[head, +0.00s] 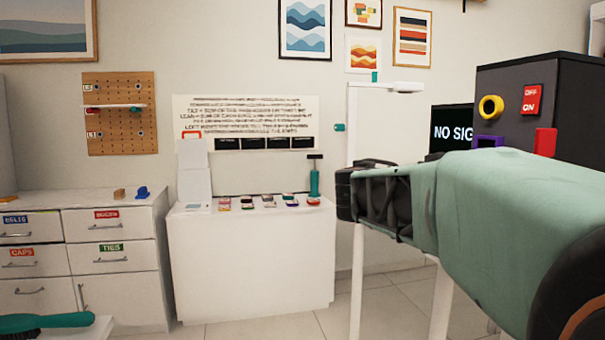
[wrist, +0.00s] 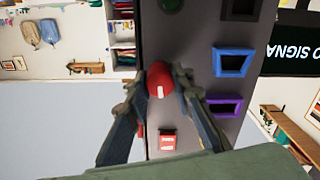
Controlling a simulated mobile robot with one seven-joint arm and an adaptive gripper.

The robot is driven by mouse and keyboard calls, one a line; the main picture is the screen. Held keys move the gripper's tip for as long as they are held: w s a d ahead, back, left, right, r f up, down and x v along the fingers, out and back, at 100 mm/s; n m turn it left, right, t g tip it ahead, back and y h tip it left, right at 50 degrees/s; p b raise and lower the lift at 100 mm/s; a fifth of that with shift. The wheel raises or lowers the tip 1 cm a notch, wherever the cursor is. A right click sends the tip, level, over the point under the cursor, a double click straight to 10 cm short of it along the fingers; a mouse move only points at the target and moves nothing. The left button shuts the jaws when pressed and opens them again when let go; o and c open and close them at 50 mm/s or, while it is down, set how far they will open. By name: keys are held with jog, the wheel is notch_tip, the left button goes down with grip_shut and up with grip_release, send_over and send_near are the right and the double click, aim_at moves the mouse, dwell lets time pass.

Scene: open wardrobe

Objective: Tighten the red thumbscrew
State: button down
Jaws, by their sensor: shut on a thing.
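In the wrist view, the red thumbscrew (wrist: 157,77) is a round red knob with a pale mark on its face. It stands against a dark panel (wrist: 188,60). My gripper (wrist: 160,85) has its two dark fingers closed around the knob, one on each side. The fingers hide the sides of the knob. Its shank and any gap to the panel cannot be seen. In the head view my green arm covers the lower right, and the thumbscrew cannot be made out there.
Blue and purple frames (wrist: 225,106) stick out of the panel beside my right finger. A red label (wrist: 167,139) lies below the knob. In the head view a dark box (head: 505,78) and a "NO SIGNAL" screen (head: 452,131) stand right; a white cabinet (head: 250,262) stands mid-left.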

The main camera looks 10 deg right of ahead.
jog(key=shift+m, duration=1.2)
jog(key=c, duration=1.4)
grip_release()
jog(key=shift+a, duration=0.1)
jog(key=shift+s+a+r, duration=0.1)
jog(key=shift+s+a, duration=0.1)
jog(key=shift+a, duration=1.8)
jog(key=shift+s+a, duration=0.15)
jog(key=shift+a, duration=1.8)
jog(key=shift+d, duration=0.1)
jog(key=shift+w+d, duration=0.15)
jog(key=shift+d, duration=1.8)
jog(key=shift+w+d, duration=0.15)
jog(key=shift+d, duration=1.8)
